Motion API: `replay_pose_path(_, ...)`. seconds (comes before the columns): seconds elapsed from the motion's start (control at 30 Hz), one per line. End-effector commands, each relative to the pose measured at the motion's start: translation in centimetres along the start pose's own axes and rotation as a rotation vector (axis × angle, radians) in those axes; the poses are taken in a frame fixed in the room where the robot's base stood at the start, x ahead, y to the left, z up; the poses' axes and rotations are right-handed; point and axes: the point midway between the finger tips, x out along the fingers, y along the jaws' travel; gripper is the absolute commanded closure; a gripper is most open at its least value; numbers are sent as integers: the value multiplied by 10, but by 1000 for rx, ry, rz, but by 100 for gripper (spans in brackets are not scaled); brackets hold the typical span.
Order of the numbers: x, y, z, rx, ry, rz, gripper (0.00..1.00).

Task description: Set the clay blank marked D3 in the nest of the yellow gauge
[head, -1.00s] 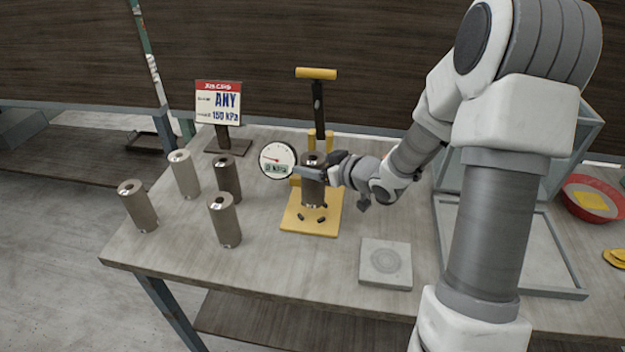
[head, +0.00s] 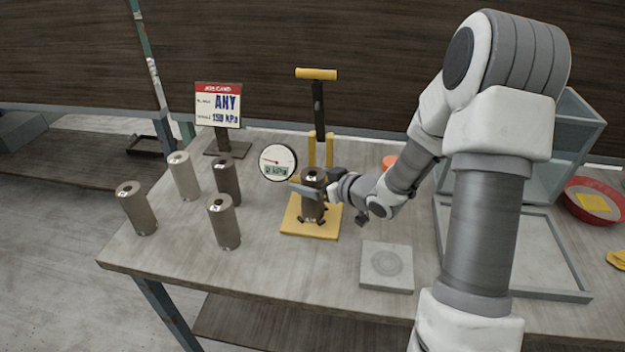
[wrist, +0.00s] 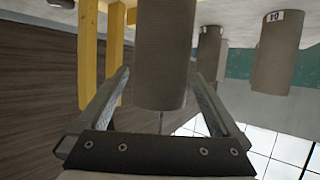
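A dark grey-brown clay blank (head: 313,203) stands upright on the yellow gauge (head: 294,229), its foot among the small dark prongs of the nest. The label on its top is too small to read. My gripper (head: 312,190) is around the blank's upper part. In the wrist view the blank (wrist: 162,60) is between my two fingers, with a narrow gap on each side, so the gripper looks open. The gauge has a round dial (head: 277,158) and a tall lever with a yellow handle (head: 316,73).
Several other blanks (head: 223,222) stand on the left of the table. A sign (head: 218,105) reads ANY and 150 kPa. A square grey plate (head: 386,266) lies front right. A clear-sided case (head: 560,292) and a red bowl (head: 606,210) are further right.

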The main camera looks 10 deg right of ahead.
Motion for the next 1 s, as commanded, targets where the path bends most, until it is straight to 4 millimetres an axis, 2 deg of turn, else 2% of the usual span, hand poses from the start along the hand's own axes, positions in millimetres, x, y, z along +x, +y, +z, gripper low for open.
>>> replay_pose_path(0.27, -4, 0, -5, 0, 0, 1, 0)
replay_pose_path(0.37, -20, 2, -4, 0, -1, 4, 0)
replay_pose_path(0.7, -93, 1, -4, 0, 0, 4, 0)
replay_pose_path(0.83, -111, 1, -4, 1, 0, 4, 0)
replay_pose_path(1.0, -121, 0, -3, 0, 0, 1, 0)
